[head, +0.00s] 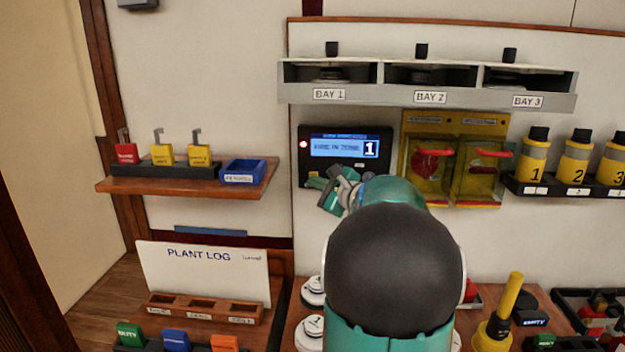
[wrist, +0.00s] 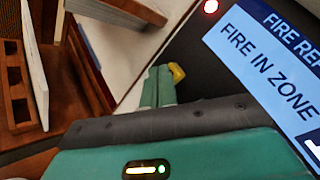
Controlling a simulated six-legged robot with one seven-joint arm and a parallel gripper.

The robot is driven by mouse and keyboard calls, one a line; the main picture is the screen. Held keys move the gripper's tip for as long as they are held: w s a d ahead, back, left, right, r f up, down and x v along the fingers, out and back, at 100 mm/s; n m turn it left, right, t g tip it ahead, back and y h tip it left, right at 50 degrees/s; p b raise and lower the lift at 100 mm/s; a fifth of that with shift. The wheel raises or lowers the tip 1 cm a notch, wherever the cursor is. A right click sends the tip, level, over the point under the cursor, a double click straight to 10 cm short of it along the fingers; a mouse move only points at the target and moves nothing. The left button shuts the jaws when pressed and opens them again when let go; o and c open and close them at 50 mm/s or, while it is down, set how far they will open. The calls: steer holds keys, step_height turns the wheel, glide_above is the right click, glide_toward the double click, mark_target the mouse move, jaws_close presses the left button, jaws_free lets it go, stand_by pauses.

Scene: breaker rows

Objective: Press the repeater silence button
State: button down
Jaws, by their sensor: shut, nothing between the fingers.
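The fire repeater panel (head: 393,150) is a dark box on the wall with a lit blue-and-white display (head: 338,147) reading "FIRE IN ZONE" and a large 1. A red lamp (head: 303,144) glows at its left. In the wrist view the display (wrist: 265,65) fills the upper right and the red lamp (wrist: 210,6) is at the top. My gripper (head: 322,189) is shut and empty at the panel's lower left corner. A small yellow patch (wrist: 177,71) shows at its fingertips; whether they touch it is unclear. I cannot clearly make out the silence button; my arm hides the panel's lower part.
Yellow boxes (head: 430,160) with red handles hang right of the panel. A grey bay shelf (head: 430,97) is above. A wooden shelf (head: 187,184) with coloured tags and a blue tray (head: 243,171) projects at left. Below are a plant log board (head: 205,272) and a yellow-handled tool (head: 510,295).

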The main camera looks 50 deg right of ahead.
steer(key=shift+a, duration=0.1)
steer(key=s+a, duration=0.3)
steer(key=a, duration=0.1)
steer(key=shift+s+a, duration=0.3)
steer(key=shift+s, duration=0.1)
steer(key=shift+a, duration=0.1)
stand_by(0.8)
steer(key=a+f+n+g+y, duration=0.2)
steer(key=a+n+g+y, duration=0.3)
steer(key=a, duration=0.8)
steer(key=a+f+n+g+y, duration=0.15)
steer(key=a+n, duration=0.55)
steer(key=a, duration=0.7)
steer(key=s+a+f+n+g+h, duration=0.2)
steer(key=s+a+f+n, duration=0.2)
steer(key=s+n, duration=0.3)
steer(key=s+a+f+n+g+h, duration=0.2)
steer(key=s+a+f+n+g, duration=0.1)
steer(key=s+a+n, duration=0.4)
steer(key=shift+s+f+n+h, duration=0.35)
steer(key=shift+s+f+n, duration=0.3)
steer(key=shift+s, duration=0.25)
